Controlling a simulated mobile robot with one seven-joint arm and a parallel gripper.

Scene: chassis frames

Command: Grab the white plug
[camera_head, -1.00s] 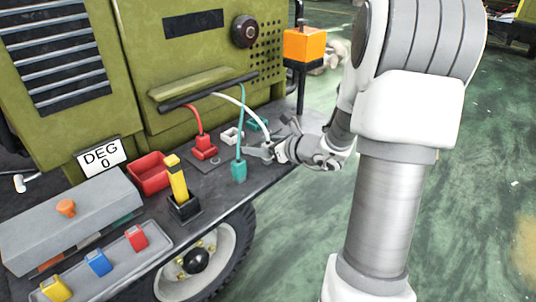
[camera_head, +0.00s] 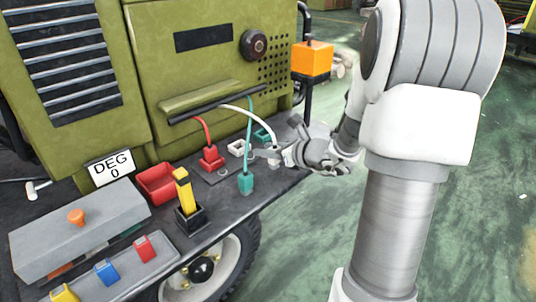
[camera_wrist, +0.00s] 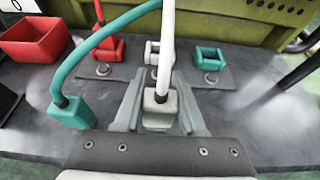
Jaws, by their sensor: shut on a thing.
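The white plug (camera_wrist: 155,108) sits between the two grey fingers of my gripper (camera_wrist: 157,100) in the wrist view, with its white cable (camera_wrist: 166,45) rising from its top. My gripper is shut on it. In the head view my gripper (camera_head: 265,154) is over the right end of the dark shelf, and the white cable (camera_head: 238,110) arcs down to it. The plug itself is hard to make out there. The white socket (camera_wrist: 152,52) lies just beyond the plug in the wrist view; it also shows in the head view (camera_head: 238,148).
A teal plug (camera_head: 246,182) on its cable stands close left of my gripper. A red plug (camera_head: 211,158) is at the red socket; a teal socket (camera_head: 262,136) is empty. A red bin (camera_head: 156,184) and yellow-handled lever (camera_head: 184,190) are further left.

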